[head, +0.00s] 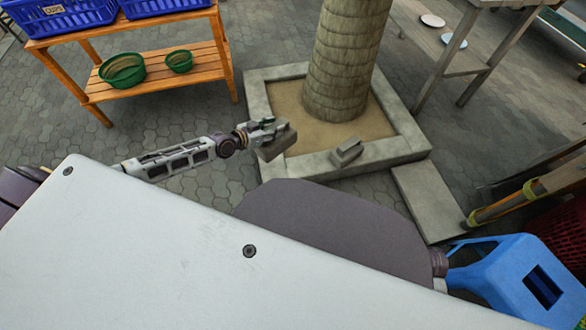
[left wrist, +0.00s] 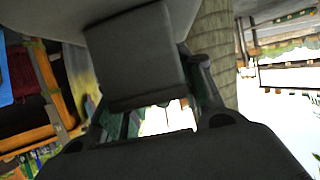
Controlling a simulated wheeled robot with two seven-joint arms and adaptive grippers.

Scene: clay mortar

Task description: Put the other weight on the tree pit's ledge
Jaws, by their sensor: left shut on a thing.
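My left gripper (head: 266,130) is shut on a grey block-shaped weight (head: 278,143) and holds it at the left side of the tree pit. It cannot be told whether this weight touches the ledge (head: 258,97). In the left wrist view the held weight (left wrist: 138,58) shows as a dark block between the fingers, with the tree trunk behind. Another grey weight (head: 346,152) rests on the front part of the stone ledge, to the right of my gripper. The tree trunk (head: 344,60) rises from the soil inside the ledge. My right gripper is not in view.
A wooden shelf (head: 165,72) with green bowls (head: 122,70) and blue crates (head: 60,16) stands at the back left. A blue container (head: 510,275) is at the lower right. A grey table (head: 470,62) stands right of the tree. The front ledge between the weights looks clear.

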